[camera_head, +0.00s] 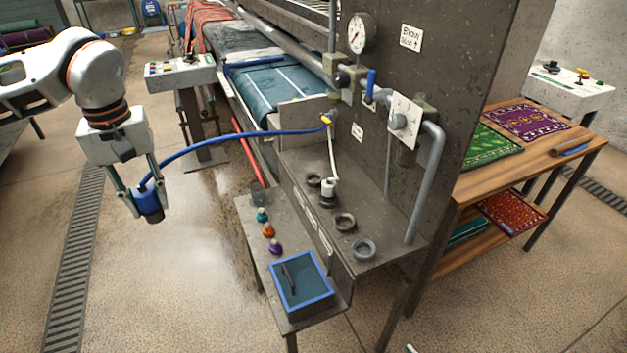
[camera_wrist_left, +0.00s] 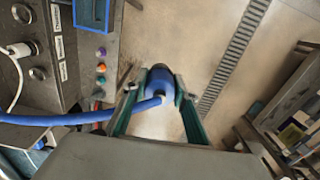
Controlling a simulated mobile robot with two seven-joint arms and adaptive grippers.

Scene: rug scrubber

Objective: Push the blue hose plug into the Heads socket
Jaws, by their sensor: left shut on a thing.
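My left gripper (camera_head: 135,196) is shut on the blue hose plug (camera_head: 148,205), holding it in the air over the floor, left of the machine. In the left wrist view the plug (camera_wrist_left: 160,84) sits between the two fingers. The blue hose (camera_head: 230,135) runs from the plug to a yellow fitting (camera_head: 327,119) on the machine's panel. Round sockets sit on the metal shelf; a white plug with a white hose (camera_head: 328,188) stands at one of them. Small labels are on the shelf's front, too small to read in the head view. My right gripper is out of view.
A lower bench (camera_head: 262,290) holds a blue-rimmed tray (camera_head: 302,303) and several small coloured knobs (camera_head: 268,230). A gauge (camera_head: 361,33), valves and a grey pipe (camera_head: 433,180) are on the panel. Open floor lies between my gripper and the bench.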

